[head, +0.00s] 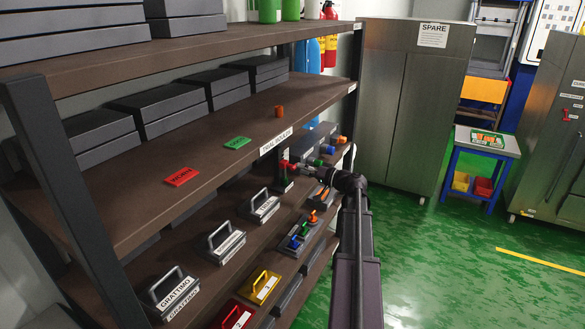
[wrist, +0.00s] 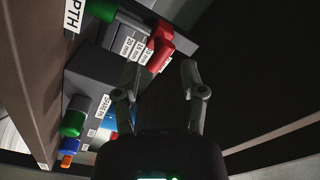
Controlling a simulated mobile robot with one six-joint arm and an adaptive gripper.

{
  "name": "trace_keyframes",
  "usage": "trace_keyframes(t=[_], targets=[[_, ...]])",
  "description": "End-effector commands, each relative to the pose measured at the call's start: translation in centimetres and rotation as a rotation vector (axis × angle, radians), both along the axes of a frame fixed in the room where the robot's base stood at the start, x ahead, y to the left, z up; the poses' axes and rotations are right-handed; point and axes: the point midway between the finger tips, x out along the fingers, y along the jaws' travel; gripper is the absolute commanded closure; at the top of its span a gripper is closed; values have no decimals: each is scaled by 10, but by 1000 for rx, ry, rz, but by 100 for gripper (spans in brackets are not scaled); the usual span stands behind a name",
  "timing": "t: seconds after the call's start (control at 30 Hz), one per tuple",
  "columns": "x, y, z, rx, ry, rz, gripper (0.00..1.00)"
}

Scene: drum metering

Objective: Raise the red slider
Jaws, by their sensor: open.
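The red slider (wrist: 159,48) sits beside a white scale label marked in mm (wrist: 138,46) on a grey device in the wrist view. In the head view a small red part (head: 285,164) shows at the tip of my arm, on the lower shelf. My gripper (wrist: 161,76) is open, its two fingers apart. The red slider lies just ahead of the fingertips, nearer the left finger; I cannot tell whether they touch. In the head view my gripper (head: 300,168) is small and partly merges with the device behind it.
A device with green, blue and orange knobs (wrist: 72,125) is at the left in the wrist view. The shelf above (head: 230,140) overhangs the lower one. Handled blocks (head: 222,243) and another knob device (head: 303,236) stand nearer. Green floor (head: 440,260) is open at right.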

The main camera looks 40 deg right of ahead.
Motion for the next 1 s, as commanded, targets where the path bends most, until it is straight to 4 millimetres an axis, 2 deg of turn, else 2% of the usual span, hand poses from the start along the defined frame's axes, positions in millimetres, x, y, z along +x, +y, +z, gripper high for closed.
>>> trace_keyframes(t=[0.1, 0.3, 0.77, 0.87, 0.9, 0.97, 1.0], targets=[[17, 6, 0, 0, 0, 2, 46], [34, 14, 0, 0, 1, 1, 46], [41, 16, 0, 0, 0, -2, 46], [40, 16, 0, 0, 0, -2, 70], [40, 16, 0, 0, 0, -2, 82], [40, 16, 0, 0, 0, -2, 100], [40, 16, 0, 0, 0, -2, 100]])
